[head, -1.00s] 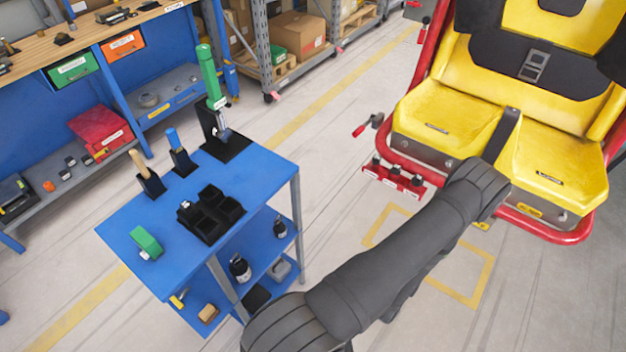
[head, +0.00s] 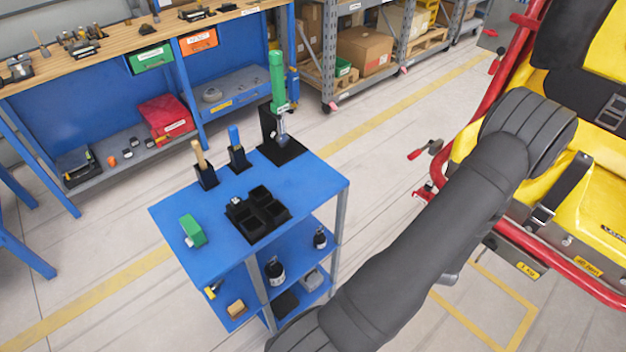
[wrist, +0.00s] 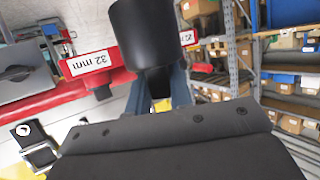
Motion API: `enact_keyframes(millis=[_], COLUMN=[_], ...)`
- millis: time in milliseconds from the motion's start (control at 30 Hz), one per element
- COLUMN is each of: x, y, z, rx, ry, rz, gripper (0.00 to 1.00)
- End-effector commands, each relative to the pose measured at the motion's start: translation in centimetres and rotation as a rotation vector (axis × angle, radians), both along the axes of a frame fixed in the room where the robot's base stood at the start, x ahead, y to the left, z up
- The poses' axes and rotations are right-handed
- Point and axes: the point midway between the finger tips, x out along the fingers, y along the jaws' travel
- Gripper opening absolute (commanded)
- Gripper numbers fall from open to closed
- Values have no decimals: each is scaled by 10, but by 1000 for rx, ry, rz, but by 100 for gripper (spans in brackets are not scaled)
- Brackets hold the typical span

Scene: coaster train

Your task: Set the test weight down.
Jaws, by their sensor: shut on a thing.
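The test weight (wrist: 146,30) appears as a plain black cylinder at the top middle of the wrist view. My gripper (wrist: 162,88) is shut on its narrower dark lower part, between two blue-grey fingers. The cylinder overlaps a red labelled rack in the picture; whether they touch cannot be told. In the head view my arm reaches toward the yellow seat (head: 592,205), and the gripper and weight are hidden behind it.
A blue cart (head: 305,190) holds a black compartment tray (head: 258,213), a green block (head: 192,230) and upright tools in stands. A red frame bar (head: 590,288) borders the seat. Floor lies between cart and seat.

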Motion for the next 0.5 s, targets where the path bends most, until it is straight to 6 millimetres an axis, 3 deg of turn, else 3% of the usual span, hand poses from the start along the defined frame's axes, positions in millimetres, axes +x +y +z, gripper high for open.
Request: enact_keyframes(millis=[200, 500], x=[30, 57], y=[33, 95], z=[52, 120], rx=[-8, -9], ry=[-12, -19], rz=[169, 424], gripper=[0, 0])
